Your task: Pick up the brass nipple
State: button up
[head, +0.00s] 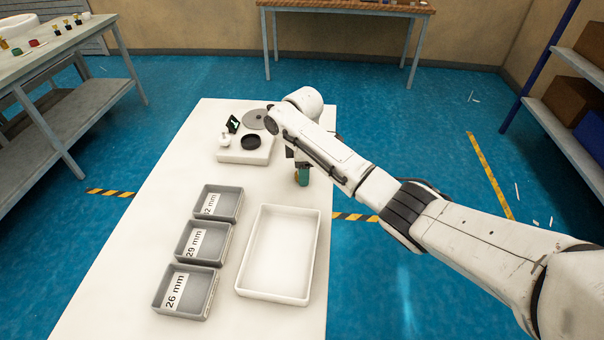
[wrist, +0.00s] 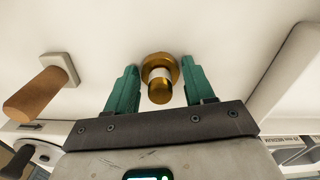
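The brass nipple (wrist: 160,77) shows in the wrist view as a gold cylinder with a pale band and a wider gold flange against the white table top (wrist: 225,30). My gripper (wrist: 161,75) has its two teal fingers on either side of it, with a visible gap at each side. The gripper is open and holds nothing. In the head view my gripper (head: 302,175) is low over the right edge of the white table (head: 150,215). The nipple is mostly hidden there by the gripper and arm.
Three grey labelled bins (head: 187,291) line the table, left of an empty white tray (head: 272,295). A white block (head: 235,156) with a black ring and small parts stands behind.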

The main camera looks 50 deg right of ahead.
jog(key=c, duration=0.7)
jog(key=shift+c, duration=0.2)
jog(key=shift+r, duration=0.5)
notch_tip(320, 180, up, 2)
jog(key=shift+r, duration=0.15)
jog(key=s+a+r+p, duration=0.8)
jog(key=s+r+p, duration=0.1)
jog(key=s+p, duration=0.1)
jog(key=shift+s+r, duration=0.35)
jog(key=shift+s, duration=0.4)
